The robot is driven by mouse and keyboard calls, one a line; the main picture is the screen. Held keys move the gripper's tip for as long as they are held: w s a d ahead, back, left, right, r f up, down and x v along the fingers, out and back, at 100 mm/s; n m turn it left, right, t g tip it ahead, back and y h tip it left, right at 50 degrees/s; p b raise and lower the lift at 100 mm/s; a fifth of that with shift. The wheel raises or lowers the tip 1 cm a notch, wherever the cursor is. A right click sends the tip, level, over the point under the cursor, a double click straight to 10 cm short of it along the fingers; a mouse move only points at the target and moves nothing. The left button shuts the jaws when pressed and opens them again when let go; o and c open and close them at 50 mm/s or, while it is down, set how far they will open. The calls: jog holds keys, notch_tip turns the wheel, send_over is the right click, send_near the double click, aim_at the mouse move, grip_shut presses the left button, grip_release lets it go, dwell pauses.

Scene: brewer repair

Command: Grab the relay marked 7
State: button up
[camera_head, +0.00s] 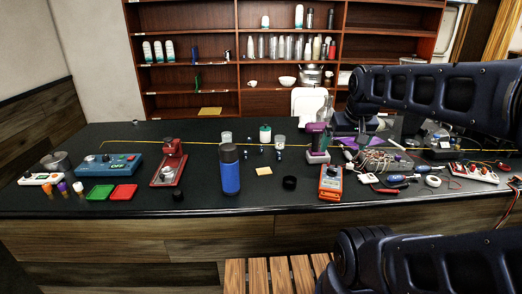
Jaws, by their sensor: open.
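I cannot make out a relay marked 7; no number is readable on the small parts on the black counter (215,199). Several small dark pieces (278,154) stand near the middle of the counter, too small to identify. Three small pieces with orange and purple tops (62,187) stand at the left, beside a green tray (99,193) and a red tray (123,193). Two dark links of my arm cross the right side and hide part of the counter there. I cannot see my gripper's fingers.
A blue bottle (230,174) stands at the front middle. A blue device (108,165) and a red press-like device (168,167) are at the left. An orange meter (331,182), tangled wires (376,161) and tools crowd the right. A wooden shelf (190,84) is behind.

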jog(key=c, duration=0.9)
jog(key=shift+o, duration=0.2)
jog(key=w+a+r+n+g, duration=0.1)
jog(key=w+r+n, duration=0.15)
jog(key=w, duration=0.45)
jog(key=w+a+r+n+g, duration=0.1)
jog(key=w+a+n, duration=0.15)
jog(key=w, duration=0.45)
jog(key=n+g+h, duration=0.2)
jog(key=n+h, duration=0.3)
jog(key=n, duration=0.9)
send_over(261, 145)
jog(key=a, duration=0.4)
notch_tip(261, 145, down, 20)
jog(key=f, duration=0.1)
jog(key=x, duration=0.3)
jog(key=s+x, duration=0.1)
jog(key=x, duration=0.1)
jog(key=shift+d, duration=0.15)
jog(key=shift+w+a+x, duration=0.1)
jog(key=shift+w+x, duration=0.05)
jog(key=shift+x, duration=1.15)
jog(key=shift+w+a+x, duration=0.1)
jog(key=shift+w+x, duration=0.05)
jog(key=shift+x, duration=1.15)
